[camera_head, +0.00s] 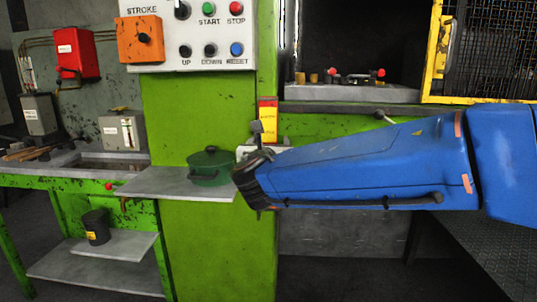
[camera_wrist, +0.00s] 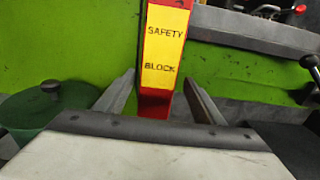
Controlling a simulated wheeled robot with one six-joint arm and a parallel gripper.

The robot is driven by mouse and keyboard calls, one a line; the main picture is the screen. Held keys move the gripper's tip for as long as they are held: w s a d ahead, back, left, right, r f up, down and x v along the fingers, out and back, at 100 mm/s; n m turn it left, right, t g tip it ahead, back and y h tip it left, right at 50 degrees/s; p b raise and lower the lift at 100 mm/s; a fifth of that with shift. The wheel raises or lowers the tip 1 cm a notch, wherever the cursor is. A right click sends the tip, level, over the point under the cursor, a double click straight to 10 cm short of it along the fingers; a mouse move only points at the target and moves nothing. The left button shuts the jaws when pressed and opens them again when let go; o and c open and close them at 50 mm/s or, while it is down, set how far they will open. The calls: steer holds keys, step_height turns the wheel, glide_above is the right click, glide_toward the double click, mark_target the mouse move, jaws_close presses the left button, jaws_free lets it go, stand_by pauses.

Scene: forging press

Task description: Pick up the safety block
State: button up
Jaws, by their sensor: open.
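The safety block (camera_head: 268,122) is an upright red bar with a yellow label, standing against the green press frame just beyond the end of my blue arm. In the wrist view the block (camera_wrist: 164,45) is in the middle, and its label reads "SAFETY BLOCK". My gripper (camera_wrist: 159,83) is open, with one finger on each side of the block's lower part in the picture. Gaps show between the fingers and the block. How far the fingers reach along its depth I cannot tell. In the head view my wrist hides the block's lower end and most of my gripper.
A green lidded pot (camera_head: 210,166) stands on a grey shelf (camera_head: 160,184) left of my wrist; it also shows in the wrist view (camera_wrist: 45,105). A control panel (camera_head: 190,35) is above. A yellow-framed mesh guard (camera_head: 480,50) is at the right. A dark-knobbed lever (camera_wrist: 312,65) is right of the block.

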steer(key=shift+w+f, duration=0.15)
steer(key=shift+w, duration=1.5)
steer(key=shift+w+f, duration=0.15)
steer(key=shift+w, duration=1.45)
steer(key=shift+r, duration=0.1)
jaws_close()
